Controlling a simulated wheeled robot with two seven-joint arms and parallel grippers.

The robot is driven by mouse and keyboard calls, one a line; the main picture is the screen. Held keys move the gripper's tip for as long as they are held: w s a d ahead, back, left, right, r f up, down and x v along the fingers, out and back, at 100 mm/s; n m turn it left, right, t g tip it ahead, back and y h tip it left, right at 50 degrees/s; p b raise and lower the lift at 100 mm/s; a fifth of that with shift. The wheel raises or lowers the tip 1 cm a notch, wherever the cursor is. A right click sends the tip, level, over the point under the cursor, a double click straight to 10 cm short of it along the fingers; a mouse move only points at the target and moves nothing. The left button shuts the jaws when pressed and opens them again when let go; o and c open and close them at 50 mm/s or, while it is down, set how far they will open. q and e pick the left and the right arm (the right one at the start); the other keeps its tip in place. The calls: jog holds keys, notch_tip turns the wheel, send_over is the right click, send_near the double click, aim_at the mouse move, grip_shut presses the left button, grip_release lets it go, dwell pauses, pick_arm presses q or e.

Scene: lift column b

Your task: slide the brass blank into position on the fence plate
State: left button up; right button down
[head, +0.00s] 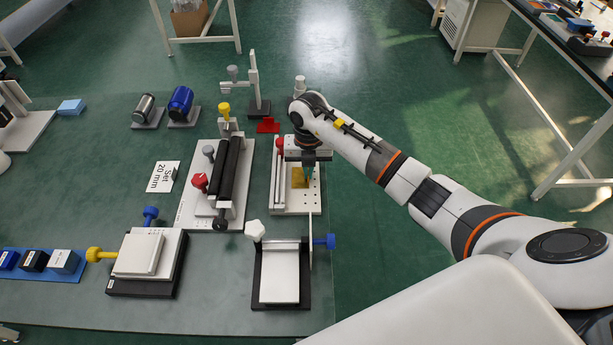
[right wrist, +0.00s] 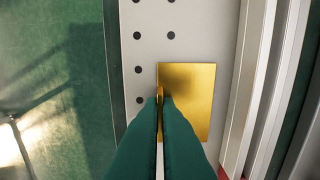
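The brass blank (head: 299,177) is a flat gold plate lying on the white fence plate (head: 283,209), right of its long rails. In the right wrist view the blank (right wrist: 198,104) lies beside a row of dark holes, with a strip of bare plate between it and the rail at right. My right gripper (right wrist: 160,97) points down at the blank's left edge. Its two green fingers are close together, with a thin brass strip showing between the tips. In the head view this gripper (head: 308,176) is partly hidden by its own wrist. My left gripper is not seen.
A red-knobbed fixture (head: 188,205) stands left of the fence plate. A black-framed fixture (head: 258,293) with a blue knob stands in front. A red block (head: 268,126) and a post stand (head: 258,105) are behind. The table's right edge is close to the fence plate.

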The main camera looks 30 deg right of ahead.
jog(key=shift+w+a, duration=0.4)
jog(key=shift+a, duration=0.4)
dwell(0.4)
jog(key=c, duration=1.6)
grip_release()
notch_tip(320, 180, up, 12)
jog(key=shift+r+b, duration=0.1)
jog(key=shift+b, duration=0.45)
